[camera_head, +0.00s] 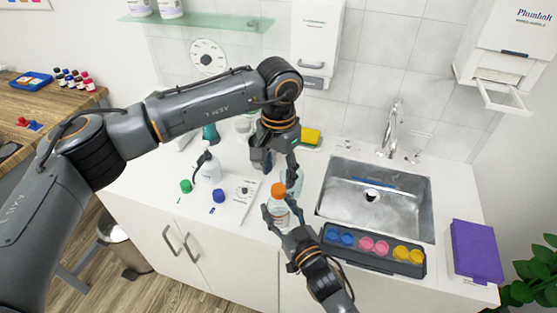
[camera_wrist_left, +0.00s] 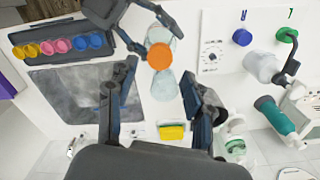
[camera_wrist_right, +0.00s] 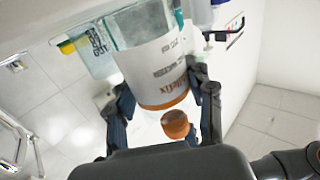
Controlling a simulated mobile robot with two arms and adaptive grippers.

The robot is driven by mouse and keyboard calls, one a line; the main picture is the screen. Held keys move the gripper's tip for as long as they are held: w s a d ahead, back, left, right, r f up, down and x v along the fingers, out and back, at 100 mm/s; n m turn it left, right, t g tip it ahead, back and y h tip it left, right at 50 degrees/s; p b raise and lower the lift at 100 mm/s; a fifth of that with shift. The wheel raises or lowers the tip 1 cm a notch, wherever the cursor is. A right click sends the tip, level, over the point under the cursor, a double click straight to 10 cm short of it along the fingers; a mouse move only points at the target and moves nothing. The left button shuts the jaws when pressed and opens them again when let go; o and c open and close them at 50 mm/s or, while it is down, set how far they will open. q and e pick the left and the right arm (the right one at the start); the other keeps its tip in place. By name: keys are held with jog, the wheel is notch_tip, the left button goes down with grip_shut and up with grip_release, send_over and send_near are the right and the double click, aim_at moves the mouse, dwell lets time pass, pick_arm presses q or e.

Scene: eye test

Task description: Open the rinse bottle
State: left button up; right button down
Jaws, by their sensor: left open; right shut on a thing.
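The rinse bottle (camera_head: 280,212) is clear with a white label and an orange cap (camera_head: 278,189). It stands near the counter's front, left of the sink. My right gripper (camera_wrist_right: 165,88) is shut on the bottle's body; its fingers show on either side of it in the head view. The cap is on the bottle and also shows in the left wrist view (camera_wrist_left: 160,56). My left gripper (camera_wrist_left: 158,72) is open and empty, its fingers pointing down above and just behind the cap. No contact with the cap is visible.
A clear container (camera_wrist_left: 165,87) stands just behind the bottle. A dark tray (camera_head: 372,262) of colored cups and the sink (camera_head: 420,205) lie right. A white spout bottle (camera_head: 210,170), blue cap (camera_head: 218,195) and green cap (camera_head: 186,186) stand left. A yellow sponge (camera_head: 310,136) lies behind.

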aim_at(278, 188)
pick_arm(q)
jog(key=shift+f, duration=2.35)
pick_arm(e)
jog(key=shift+f, duration=0.1)
